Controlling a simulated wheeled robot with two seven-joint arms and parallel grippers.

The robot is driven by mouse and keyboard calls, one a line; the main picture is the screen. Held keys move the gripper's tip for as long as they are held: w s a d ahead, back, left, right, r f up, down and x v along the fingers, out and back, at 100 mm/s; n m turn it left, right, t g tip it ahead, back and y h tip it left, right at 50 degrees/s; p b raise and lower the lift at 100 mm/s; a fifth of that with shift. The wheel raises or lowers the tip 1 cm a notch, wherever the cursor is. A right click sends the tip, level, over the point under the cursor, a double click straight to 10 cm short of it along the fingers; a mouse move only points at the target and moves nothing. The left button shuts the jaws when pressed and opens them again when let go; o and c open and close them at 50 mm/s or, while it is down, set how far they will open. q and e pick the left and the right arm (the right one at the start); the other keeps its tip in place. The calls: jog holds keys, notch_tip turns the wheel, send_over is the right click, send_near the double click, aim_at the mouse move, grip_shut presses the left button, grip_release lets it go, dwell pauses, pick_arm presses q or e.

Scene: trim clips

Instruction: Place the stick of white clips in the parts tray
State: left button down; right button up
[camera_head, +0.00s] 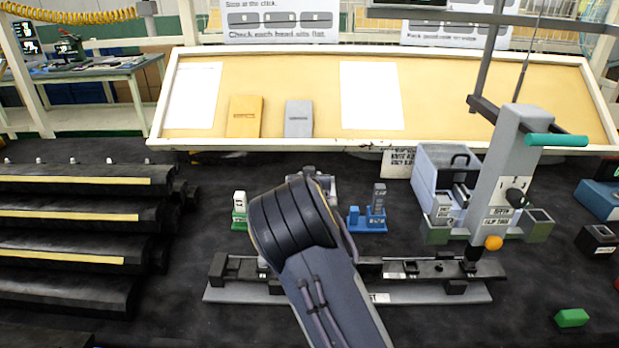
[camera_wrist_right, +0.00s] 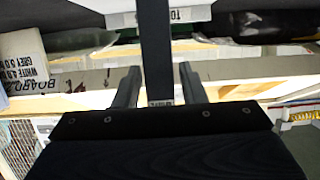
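A white block with a dark-lettered label, apparently the stick of white clips (camera_head: 239,203), stands upright in a small green holder (camera_head: 239,224). A grey labelled stick (camera_head: 378,195) stands in a blue holder (camera_head: 367,222). A grey-blue open box (camera_head: 432,170) stands at centre right; I cannot tell if it is the parts tray. My arm crosses the middle of the head view and hides its own gripper. In the right wrist view, my right gripper (camera_wrist_right: 160,75) has its fingers apart. A dark upright bar (camera_wrist_right: 155,40) shows between them, with a gap at the right finger. My left gripper is out of view.
A grey tool stand (camera_head: 508,160) with a green handle rises at right. A dark rail fixture (camera_head: 430,268) lies across the front, partly behind my arm. Dark stepped racks (camera_head: 75,232) fill the left. A green block (camera_head: 571,318) lies at front right. A sloped board (camera_head: 270,75) closes the back.

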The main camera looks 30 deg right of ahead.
jog(key=shift+o, duration=0.6)
jog(key=shift+r, duration=0.1)
jog(key=shift+r, duration=0.2)
jog(key=v, duration=1.2)
